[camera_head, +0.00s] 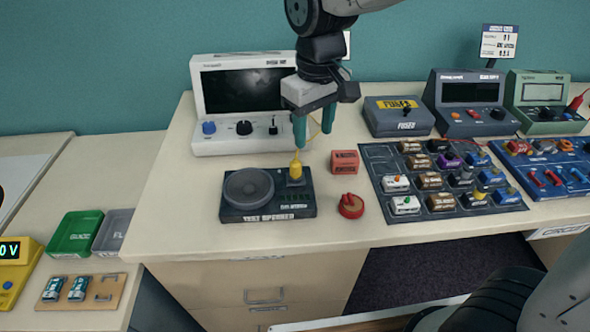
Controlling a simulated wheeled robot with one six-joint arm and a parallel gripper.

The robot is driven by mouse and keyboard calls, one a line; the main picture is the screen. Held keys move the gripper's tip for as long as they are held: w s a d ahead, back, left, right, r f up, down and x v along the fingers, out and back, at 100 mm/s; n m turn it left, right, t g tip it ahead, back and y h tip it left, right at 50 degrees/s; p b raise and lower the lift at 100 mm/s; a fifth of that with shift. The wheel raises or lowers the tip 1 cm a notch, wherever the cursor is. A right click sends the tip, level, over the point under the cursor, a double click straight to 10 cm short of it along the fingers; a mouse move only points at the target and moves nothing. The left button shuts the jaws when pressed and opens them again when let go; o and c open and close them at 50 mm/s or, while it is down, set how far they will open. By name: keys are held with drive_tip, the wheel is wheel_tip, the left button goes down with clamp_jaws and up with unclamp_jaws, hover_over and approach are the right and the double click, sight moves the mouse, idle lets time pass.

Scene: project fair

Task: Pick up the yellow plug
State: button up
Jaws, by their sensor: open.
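The yellow plug (295,167) stands upright at the back right of the dark test speaker box (267,212). A thin yellow cable rises from it and passes behind my gripper. My gripper (314,138) points down with its two green fingers apart, with nothing seen between them but the cable behind. The left fingertip is just above the plug in the picture, and the right one is off to its right. I cannot tell the exact gap in depth.
A white oscilloscope (225,135) stands behind the speaker box. A red block (344,162) and a red round knob piece (350,206) lie to its right. A dark board (380,160) with several modules is farther right. The desk left of the speaker box is clear.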

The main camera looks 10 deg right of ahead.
sight(295, 159)
drive_tip(key=shift+n, duration=0.5)
drive_tip(key=a+f, duration=0.1)
drive_tip(key=w+a+f, duration=0.1)
drive_tip(key=a, duration=0.1)
drive_tip(key=shift+w+a+f, duration=0.15)
drive_tip(key=shift+a+f, duration=0.1)
drive_tip(key=shift+a, duration=0.05)
wheel_tip(295, 159, down, 7)
drive_tip(key=shift+w+d+f, duration=0.1)
drive_tip(key=shift+w+d, duration=0.05)
clamp_jaws()
